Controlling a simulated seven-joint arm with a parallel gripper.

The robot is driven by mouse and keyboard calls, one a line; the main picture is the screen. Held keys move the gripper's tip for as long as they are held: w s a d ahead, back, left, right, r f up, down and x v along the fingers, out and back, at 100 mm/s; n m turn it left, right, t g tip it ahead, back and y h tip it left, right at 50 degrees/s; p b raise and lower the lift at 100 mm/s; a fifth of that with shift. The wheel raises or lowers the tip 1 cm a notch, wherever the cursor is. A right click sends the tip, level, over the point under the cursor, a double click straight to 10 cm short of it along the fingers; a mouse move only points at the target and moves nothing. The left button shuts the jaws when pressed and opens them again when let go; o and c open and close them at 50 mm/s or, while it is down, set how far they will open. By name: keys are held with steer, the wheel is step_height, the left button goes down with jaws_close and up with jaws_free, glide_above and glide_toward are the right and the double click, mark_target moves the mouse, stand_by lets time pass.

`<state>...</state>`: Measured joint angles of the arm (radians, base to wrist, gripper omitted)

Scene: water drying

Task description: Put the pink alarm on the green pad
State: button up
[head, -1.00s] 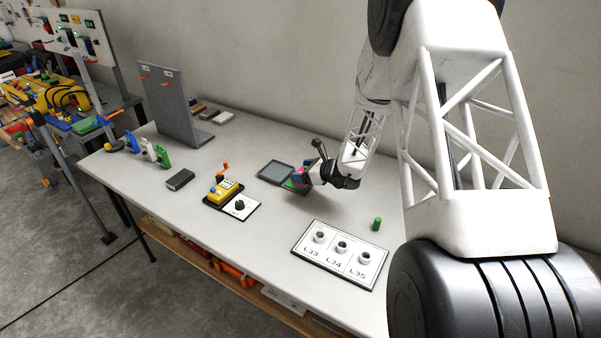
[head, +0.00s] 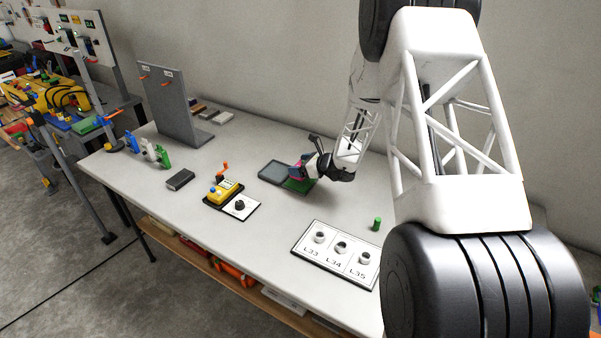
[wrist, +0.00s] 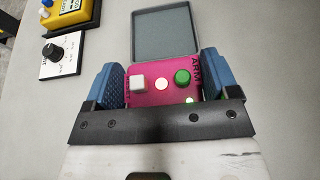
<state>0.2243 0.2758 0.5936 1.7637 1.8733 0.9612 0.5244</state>
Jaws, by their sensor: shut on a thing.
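The pink alarm (head: 297,171) is a box with a white square button, a white round one and a green knob on top, clear in the wrist view (wrist: 160,95). My gripper (head: 303,167) is shut on it, with blue finger pads on its two sides in the wrist view (wrist: 161,83). In the head view the alarm appears over the back part of the green pad (head: 301,187), whose front part shows. I cannot tell whether the alarm touches the pad. The wrist view does not show the green pad.
A grey tray (head: 272,172) adjoins the green pad on the left. A yellow box (head: 222,191) and a black-knob panel (head: 240,207) stand farther left. A small green cylinder (head: 376,224) and a labelled three-socket board (head: 335,252) are nearer the front. The table between is clear.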

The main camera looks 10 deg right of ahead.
steer(key=shift+s+f, duration=0.1)
steer(key=shift+f, duration=1.4)
steer(key=shift+f, duration=0.15)
steer(key=o, duration=1)
steer(key=shift+c, duration=0.2)
steer(key=shift+s+d+r, duration=0.3)
steer(key=shift+r, duration=0.05)
steer(key=v, duration=1.1)
